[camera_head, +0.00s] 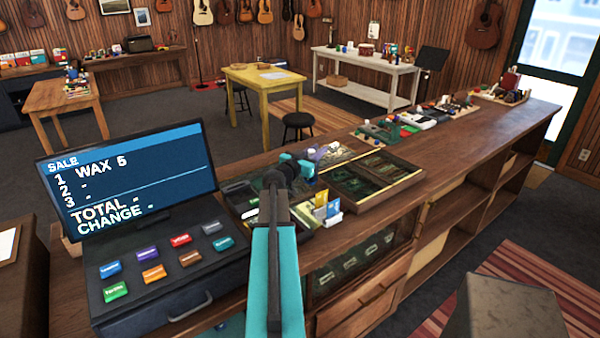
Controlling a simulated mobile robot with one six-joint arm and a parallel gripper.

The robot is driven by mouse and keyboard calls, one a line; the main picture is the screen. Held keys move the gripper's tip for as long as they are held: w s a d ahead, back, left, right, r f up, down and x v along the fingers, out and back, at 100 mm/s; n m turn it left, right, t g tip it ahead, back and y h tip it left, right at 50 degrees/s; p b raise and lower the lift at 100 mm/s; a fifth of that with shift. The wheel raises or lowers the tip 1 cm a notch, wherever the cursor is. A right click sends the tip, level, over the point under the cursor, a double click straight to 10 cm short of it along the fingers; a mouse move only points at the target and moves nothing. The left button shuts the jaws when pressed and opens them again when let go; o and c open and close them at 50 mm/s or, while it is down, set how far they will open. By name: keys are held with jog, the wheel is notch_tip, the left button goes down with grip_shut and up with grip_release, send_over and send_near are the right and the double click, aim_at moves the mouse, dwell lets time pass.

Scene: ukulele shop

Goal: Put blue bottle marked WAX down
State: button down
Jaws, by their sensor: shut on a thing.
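My gripper (298,164) is at the far end of my teal arm, over the counter. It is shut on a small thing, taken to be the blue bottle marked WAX. The wrist and fingers hide most of it, and no label can be read. A small bluish-white patch (319,153) shows just past the fingers; I cannot tell whether it belongs to the bottle. The wooden counter (440,165) runs from the lower left to the upper right.
The register screen (127,178) reads WAX 5, above a keypad with coloured keys (152,273). Dark display trays (362,184) and a small card holder (328,211) lie close to the gripper. Several goods line the counter farther right. A yellow table (262,80) stands behind.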

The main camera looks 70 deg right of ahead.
jog(key=shift+w, duration=0.1)
jog(key=w+d+p, duration=0.2)
jog(key=w+d, duration=0.2)
jog(key=d, duration=0.2)
jog(key=w+d+f+p, duration=0.1)
jog(key=w+d+p, duration=0.1)
jog(key=d, duration=0.5)
jog(key=shift+w+f, duration=0.15)
jog(key=shift+w, duration=0.8)
jog(key=shift+w+d+f+p, duration=0.1)
jog(key=shift+d+f+p, duration=0.1)
jog(key=shift+f+p, duration=0.55)
jog(key=shift+d+f+p, duration=0.15)
jog(key=shift+f+p, duration=0.25)
jog(key=shift+f, duration=0.65)
jog(key=c, duration=1.5)
grip_release()
jog(key=shift+f, duration=0.15)
jog(key=shift+c, duration=0.2)
